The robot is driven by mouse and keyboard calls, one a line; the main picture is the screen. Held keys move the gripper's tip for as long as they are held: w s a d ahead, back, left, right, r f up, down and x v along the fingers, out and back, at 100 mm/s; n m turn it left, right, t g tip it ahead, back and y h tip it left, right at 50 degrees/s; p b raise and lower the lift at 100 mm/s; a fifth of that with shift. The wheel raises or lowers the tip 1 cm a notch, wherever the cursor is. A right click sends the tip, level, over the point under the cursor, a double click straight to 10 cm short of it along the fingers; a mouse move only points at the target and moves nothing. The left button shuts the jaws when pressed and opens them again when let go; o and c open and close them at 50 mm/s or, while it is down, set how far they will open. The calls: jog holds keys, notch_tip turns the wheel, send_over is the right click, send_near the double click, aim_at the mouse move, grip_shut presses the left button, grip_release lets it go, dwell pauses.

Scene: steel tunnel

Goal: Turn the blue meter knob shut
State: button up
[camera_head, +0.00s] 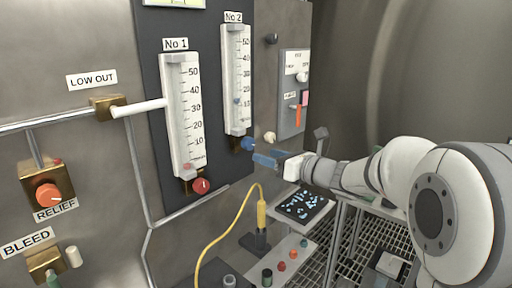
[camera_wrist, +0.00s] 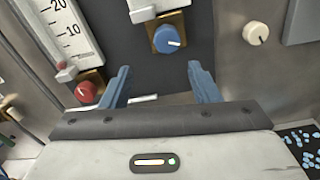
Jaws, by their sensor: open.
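The blue meter knob (camera_head: 248,143) sits at the foot of the No 2 meter (camera_head: 237,80) on the dark panel. In the wrist view the blue knob (camera_wrist: 167,39) shows a white pointer line and a brass block behind it, ahead of my fingers and near the middle between them. My gripper (camera_head: 265,158) is just right of and below the knob in the head view. In the wrist view my gripper (camera_wrist: 160,80) has its two blue fingers wide apart, with nothing between them. The fingers look apart from the knob.
A red knob (camera_head: 201,186) sits under the No 1 meter (camera_head: 182,115), and it shows left of my fingers in the wrist view (camera_wrist: 86,92). A cream knob (camera_wrist: 256,33) is on the right. A yellow cable device (camera_head: 261,215) stands on the bench below.

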aim_at(251, 146)
jog(key=shift+m, duration=0.5)
jog(key=x, duration=0.5)
jog(key=w+r+p+x, duration=0.1)
jog(key=x, duration=0.2)
jog(key=shift+d, duration=0.3)
jog(key=shift+c, duration=0.3)
